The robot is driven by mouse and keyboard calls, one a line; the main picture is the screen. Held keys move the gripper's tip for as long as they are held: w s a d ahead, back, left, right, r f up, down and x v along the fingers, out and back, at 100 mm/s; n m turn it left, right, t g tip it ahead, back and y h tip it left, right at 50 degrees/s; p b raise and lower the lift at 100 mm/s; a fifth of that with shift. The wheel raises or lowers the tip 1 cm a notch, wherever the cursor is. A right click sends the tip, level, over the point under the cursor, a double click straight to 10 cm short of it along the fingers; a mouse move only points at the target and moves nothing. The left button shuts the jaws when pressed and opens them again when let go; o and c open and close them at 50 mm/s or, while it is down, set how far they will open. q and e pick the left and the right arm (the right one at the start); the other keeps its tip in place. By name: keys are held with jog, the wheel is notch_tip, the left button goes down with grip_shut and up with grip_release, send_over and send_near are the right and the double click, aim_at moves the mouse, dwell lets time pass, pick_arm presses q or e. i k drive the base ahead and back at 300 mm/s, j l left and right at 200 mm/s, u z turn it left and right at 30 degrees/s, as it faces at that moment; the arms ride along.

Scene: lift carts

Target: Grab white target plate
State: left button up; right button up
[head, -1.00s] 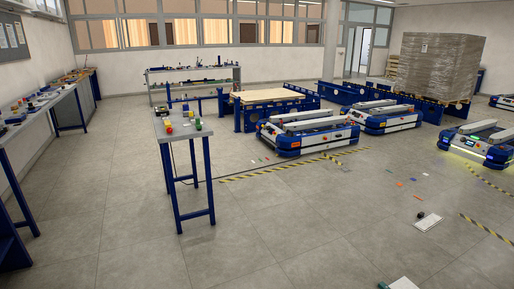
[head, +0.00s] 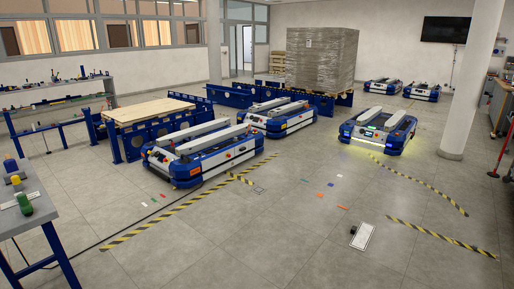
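A white flat plate (head: 362,236) with a dark border lies on the grey floor at the lower right of the head view. A small black object (head: 353,229) is beside its upper left edge; I cannot tell if they touch. No other white plate of this size shows clearly. Neither of my grippers is in view.
Lift carts stand at the middle (head: 200,150) and right (head: 378,131). A blue-legged table (head: 40,216) is at the lower left, a white pillar (head: 470,85) at the right. Yellow-black tape (head: 435,238) marks the floor. The floor around the plate is mostly clear.

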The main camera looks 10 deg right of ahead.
aim_at(361, 240)
jog(key=i+z, duration=0.1)
jog(key=i, duration=0.4)
jog(key=i+z, duration=0.1)
jog(key=i, duration=0.45)
jog(key=i+z, duration=0.15)
jog(key=i, duration=0.35)
jog(key=i+j+z, duration=0.1)
jog(key=i, duration=0.45)
jog(key=i+j+z, duration=0.1)
jog(key=i+j, duration=0.15)
jog(key=i, duration=0.25)
